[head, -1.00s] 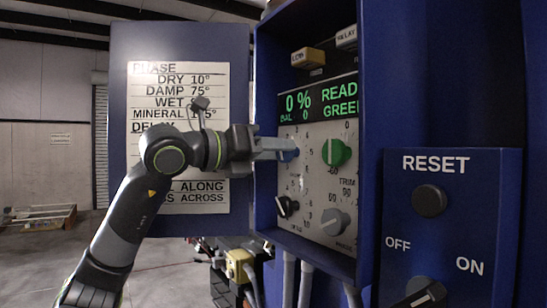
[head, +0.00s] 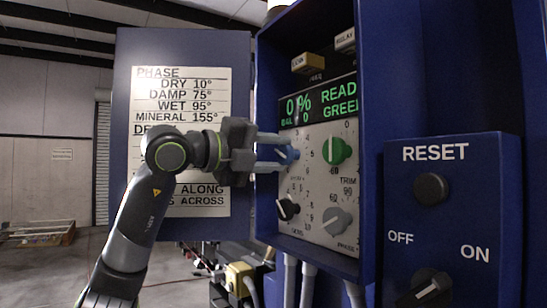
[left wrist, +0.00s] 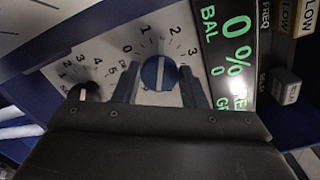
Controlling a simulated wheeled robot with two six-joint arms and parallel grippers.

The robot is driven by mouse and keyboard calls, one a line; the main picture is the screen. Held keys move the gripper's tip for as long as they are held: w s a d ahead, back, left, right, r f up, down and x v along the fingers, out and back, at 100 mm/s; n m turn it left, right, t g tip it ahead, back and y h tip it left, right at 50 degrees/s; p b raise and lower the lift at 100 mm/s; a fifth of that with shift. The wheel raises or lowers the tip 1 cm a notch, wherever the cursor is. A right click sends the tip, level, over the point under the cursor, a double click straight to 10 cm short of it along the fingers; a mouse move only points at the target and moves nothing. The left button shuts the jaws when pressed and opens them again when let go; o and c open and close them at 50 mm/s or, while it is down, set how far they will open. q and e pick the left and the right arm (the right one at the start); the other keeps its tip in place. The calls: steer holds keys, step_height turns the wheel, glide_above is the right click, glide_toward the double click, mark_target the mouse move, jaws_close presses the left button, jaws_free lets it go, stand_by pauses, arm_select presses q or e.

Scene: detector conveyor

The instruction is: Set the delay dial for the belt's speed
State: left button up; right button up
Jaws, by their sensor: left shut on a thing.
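The blue dial (head: 290,153) is at the upper left of the grey control panel (head: 315,193) in the cabinet. In the left wrist view, the blue dial (left wrist: 158,73) has a white line near vertical, between the 1 and 2 of its scale. My left gripper (head: 284,152) is shut on this dial, with one finger on each side; they also show in the left wrist view (left wrist: 158,80). I cannot tell from its label whether this is the delay dial. The settings chart (head: 180,110) hangs on the open door; my arm covers its delay lines. My right gripper is not in view.
The panel also has a green dial (head: 338,151), a black dial (head: 288,208) and a grey dial (head: 337,221). The display (head: 318,103) reads 0% and BAL 0. A reset button (head: 431,188) and an off/on switch (head: 428,288) are at right.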

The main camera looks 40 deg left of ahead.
arm_select(q)
steer(key=shift+n, duration=0.3)
steer(key=o, duration=1)
steer(key=shift+a, duration=0.1)
steer(key=shift+s+a+f+b, duration=0.1)
steer(key=shift+s+a+b, duration=0.1)
steer(key=shift+s+b, duration=0.25)
steer(key=b+v, duration=0.6)
steer(key=v, duration=1)
steer(key=shift+s, duration=0.2)
